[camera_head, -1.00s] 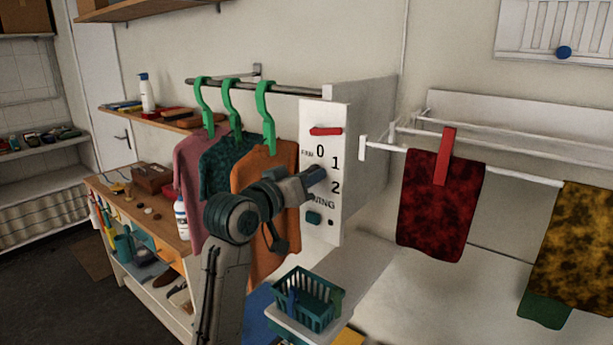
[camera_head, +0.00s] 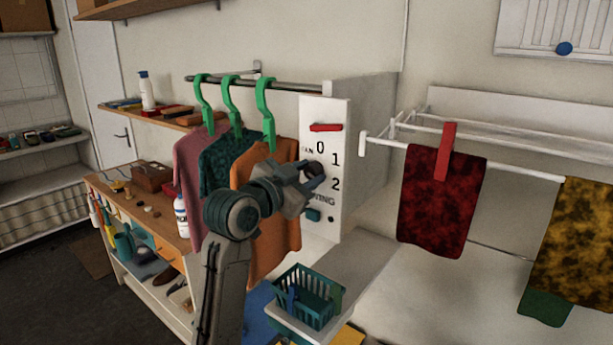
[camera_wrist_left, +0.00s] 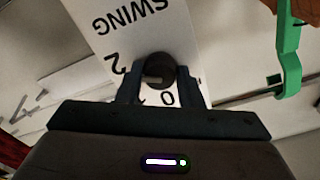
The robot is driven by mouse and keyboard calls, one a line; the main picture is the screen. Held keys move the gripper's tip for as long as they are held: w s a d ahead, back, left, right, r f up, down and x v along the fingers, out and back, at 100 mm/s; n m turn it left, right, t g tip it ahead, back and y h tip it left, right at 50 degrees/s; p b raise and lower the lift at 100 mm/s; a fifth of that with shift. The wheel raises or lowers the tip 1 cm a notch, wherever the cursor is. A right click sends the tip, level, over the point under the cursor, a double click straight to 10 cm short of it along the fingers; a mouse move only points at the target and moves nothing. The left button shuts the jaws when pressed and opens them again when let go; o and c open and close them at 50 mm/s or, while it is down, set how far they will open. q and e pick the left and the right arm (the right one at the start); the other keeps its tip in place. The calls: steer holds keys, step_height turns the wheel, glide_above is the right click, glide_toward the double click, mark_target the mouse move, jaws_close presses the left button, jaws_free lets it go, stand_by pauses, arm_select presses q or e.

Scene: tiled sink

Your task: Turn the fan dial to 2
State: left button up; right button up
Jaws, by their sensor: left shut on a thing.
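The white fan panel (camera_head: 333,222) carries the numbers 0, 1 and 2, with a dark round dial (camera_head: 316,168) to their left. My left gripper (camera_head: 312,175) reaches the panel from the left and is shut on the dial. In the left wrist view, the dial (camera_wrist_left: 158,70) sits between the two dark fingers (camera_wrist_left: 162,82), and the panel's numbers appear upside down. A pale mark shows on the dial's lower part there, but I cannot tell for sure which number the dial points to. My right gripper is not in view.
A red bar (camera_head: 325,127) and a teal button (camera_head: 312,215) are on the panel. An orange shirt (camera_head: 275,235) on a green hanger (camera_head: 265,110) hangs close beside my left arm. A teal basket (camera_head: 318,305) stands below. A dark red cloth (camera_head: 435,215) hangs at right.

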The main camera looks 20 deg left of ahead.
arm_select(q)
steer(key=shift+m, duration=0.5)
steer(key=o, duration=1)
steer(key=shift+s+a+f+b, duration=0.1)
steer(key=shift+s+a+b, duration=0.05)
steer(key=shift+s+b, duration=0.2)
steer(key=shift+b+v, duration=1.6)
steer(key=shift+v, duration=3.4)
